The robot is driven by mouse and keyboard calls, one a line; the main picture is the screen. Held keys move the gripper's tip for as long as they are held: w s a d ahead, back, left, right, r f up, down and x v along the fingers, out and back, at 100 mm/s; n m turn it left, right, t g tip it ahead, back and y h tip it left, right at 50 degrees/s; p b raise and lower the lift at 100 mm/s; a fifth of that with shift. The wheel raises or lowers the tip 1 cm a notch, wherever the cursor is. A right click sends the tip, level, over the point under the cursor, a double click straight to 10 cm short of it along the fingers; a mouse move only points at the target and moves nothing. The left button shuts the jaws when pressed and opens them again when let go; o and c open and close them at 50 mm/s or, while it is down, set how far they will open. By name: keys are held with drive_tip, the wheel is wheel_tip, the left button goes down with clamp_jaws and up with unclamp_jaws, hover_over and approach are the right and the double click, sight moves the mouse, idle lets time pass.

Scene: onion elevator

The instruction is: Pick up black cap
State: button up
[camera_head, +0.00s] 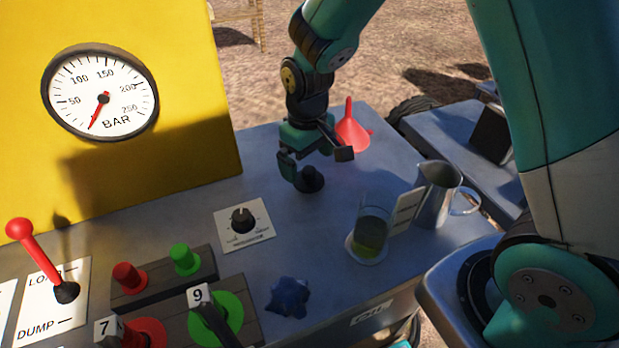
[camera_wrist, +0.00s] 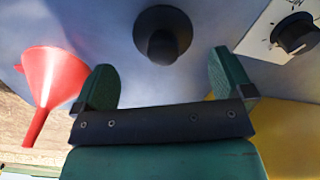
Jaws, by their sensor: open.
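The black cap (camera_head: 309,180) stands on the grey panel top, just under my gripper (camera_head: 312,168) in the head view. In the wrist view the black cap (camera_wrist: 162,34) is round with a raised middle. It lies beyond my open gripper (camera_wrist: 165,80), roughly in line with the gap between the two green fingers. The fingers are apart and nothing is between them. In the head view, part of the cap is hidden by a finger.
A red funnel (camera_head: 352,130) is close behind my gripper; it also shows in the wrist view (camera_wrist: 50,75). A black knob (camera_head: 242,219) is at front left. A glass (camera_head: 369,232) and a metal jug (camera_head: 438,195) stand right. A yellow gauge housing (camera_head: 190,90) rises left.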

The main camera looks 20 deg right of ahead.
sight(308, 168)
drive_tip(key=f, duration=0.4)
drive_tip(key=shift+s+a+f, duration=0.1)
drive_tip(key=shift+s+f, duration=0.1)
drive_tip(key=shift+s, duration=0.05)
drive_tip(key=c, duration=1)
drive_tip(key=shift+r, duration=0.1)
